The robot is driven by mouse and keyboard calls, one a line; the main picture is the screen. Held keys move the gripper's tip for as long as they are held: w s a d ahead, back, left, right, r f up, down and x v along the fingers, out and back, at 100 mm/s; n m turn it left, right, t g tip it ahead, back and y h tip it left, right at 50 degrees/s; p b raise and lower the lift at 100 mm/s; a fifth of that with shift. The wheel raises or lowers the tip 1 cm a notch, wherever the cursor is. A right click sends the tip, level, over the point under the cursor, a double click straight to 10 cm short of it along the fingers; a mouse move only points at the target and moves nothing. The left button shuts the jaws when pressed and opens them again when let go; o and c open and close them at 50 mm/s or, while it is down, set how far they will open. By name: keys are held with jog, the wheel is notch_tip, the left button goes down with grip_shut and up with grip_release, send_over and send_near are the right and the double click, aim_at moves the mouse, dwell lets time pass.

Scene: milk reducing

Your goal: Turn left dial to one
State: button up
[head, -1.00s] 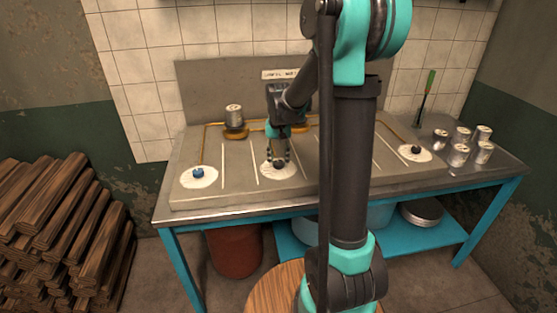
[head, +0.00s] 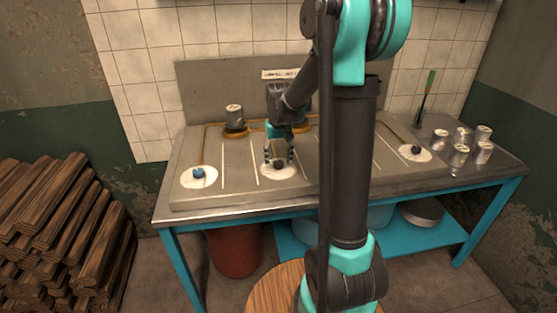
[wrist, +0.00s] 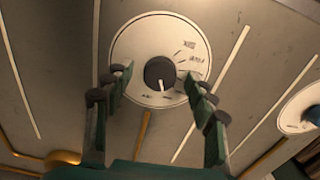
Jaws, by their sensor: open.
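The left dial (head: 198,174) is a blue knob on a white round plate at the left of the counter in the head view. A middle dial (head: 278,165) has a dark knob on a similar white plate. My gripper (head: 279,162) is at this middle dial, away from the left dial. In the wrist view, my gripper (wrist: 158,82) is open, with its fingers apart on either side of a dark knob (wrist: 159,72). The knob has a white pointer mark towards the bottom of the picture. The plate's labels are too small to read.
A right dial (head: 416,150) and several metal cans (head: 459,154) are at the counter's right. One can (head: 234,115) stands on a burner at the back left. Raised strips divide the counter (head: 236,190). My arm hides part of its middle.

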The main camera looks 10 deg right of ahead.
aim_at(279, 162)
jog(key=shift+r, duration=0.1)
notch_tip(279, 162, up, 12)
dwell(0.5)
